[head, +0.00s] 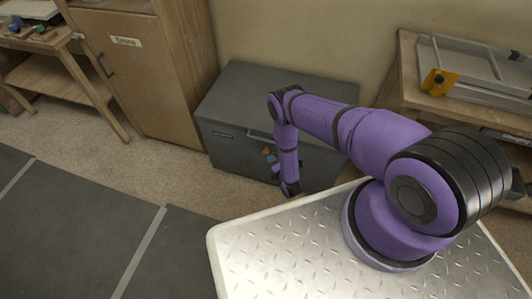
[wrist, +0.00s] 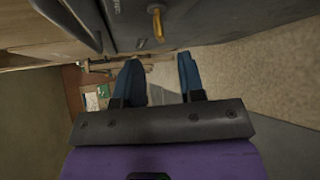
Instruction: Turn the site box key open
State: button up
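The site box (head: 235,95) is a dark grey chest against the wall in the head view, with its lid down. In the wrist view, a brass-yellow key (wrist: 157,22) sticks out of the box's dark front face (wrist: 195,18). My gripper (wrist: 159,60) has two blue fingers spread apart with nothing between them. The key lies just beyond the fingertips, roughly in line with the gap, and looks apart from them. In the head view my arm hides part of the box front, and the fingers there are too small to make out clearly.
A wooden cabinet (head: 140,65) stands left of the box. A workbench (head: 65,45) is at the far left. At the right, a wooden table (head: 405,90) bears a metal tool with an orange part (head: 438,82). Carpet and dark mats (head: 70,220) leave free floor in front.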

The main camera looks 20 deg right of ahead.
aim_at(266, 151)
jog(key=x, duration=0.8)
jog(key=shift+w, duration=0.15)
jog(key=shift+c, duration=0.2)
jog(key=shift+f, duration=0.1)
grip_shut()
